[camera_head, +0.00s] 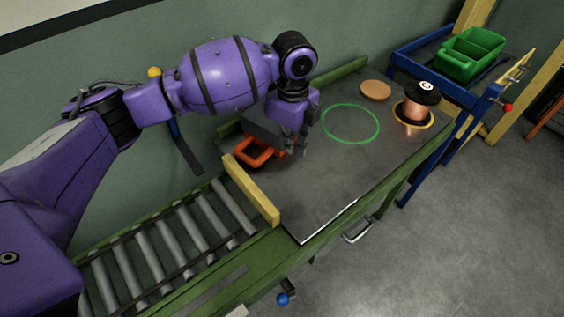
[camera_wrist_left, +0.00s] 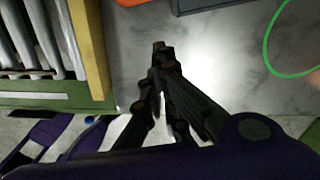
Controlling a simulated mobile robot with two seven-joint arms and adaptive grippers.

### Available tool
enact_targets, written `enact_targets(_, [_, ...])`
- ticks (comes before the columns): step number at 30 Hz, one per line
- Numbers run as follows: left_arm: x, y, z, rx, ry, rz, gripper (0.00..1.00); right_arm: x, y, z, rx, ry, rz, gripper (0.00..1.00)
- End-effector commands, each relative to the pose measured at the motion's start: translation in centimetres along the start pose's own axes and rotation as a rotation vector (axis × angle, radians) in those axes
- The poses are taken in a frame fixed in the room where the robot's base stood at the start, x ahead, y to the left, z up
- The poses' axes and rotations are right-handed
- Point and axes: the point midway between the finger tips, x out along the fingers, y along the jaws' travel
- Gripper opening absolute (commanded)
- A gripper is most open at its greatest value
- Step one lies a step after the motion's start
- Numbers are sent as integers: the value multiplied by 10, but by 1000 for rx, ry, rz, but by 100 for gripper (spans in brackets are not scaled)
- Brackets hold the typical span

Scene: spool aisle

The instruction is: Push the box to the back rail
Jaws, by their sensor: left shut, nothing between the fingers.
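A dark grey box (camera_head: 262,131) sits on the grey table top near the back rail, partly hidden by my left gripper; its edge shows at the top of the left wrist view (camera_wrist_left: 203,5). The green back rail (camera_head: 343,76) runs along the wall side; my arm hides its middle. My left gripper (camera_head: 291,149) is shut and empty, low over the table on the near right side of the box. In the left wrist view its fingertips (camera_wrist_left: 163,49) are together, with bare table between them and the box. My right gripper is not in view.
An orange square frame (camera_head: 239,155) lies left of the gripper. A yellow stop bar (camera_head: 250,190) separates the table from the rollers (camera_head: 175,233). A green ring (camera_head: 351,142) is marked on the table. A copper spool (camera_head: 412,113) and round disc (camera_head: 376,90) stand farther right. The front table area is clear.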

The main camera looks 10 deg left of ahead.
Motion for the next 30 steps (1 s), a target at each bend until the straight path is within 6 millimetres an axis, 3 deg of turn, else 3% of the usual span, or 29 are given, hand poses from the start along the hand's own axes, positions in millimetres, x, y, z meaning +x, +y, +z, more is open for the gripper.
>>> enact_targets(5, [19, 2, 0, -14, -1, 7, 0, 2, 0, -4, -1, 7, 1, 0])
enact_targets(17, [102, 2, 0, -14, 0, 6, 0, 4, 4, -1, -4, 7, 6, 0])
enact_targets(21, [97, 1, 25, -16, -5, 0, 0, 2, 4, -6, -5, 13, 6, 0])
enact_targets(30, [99, 2, 41, -13, -2, 3, 0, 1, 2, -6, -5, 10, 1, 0])
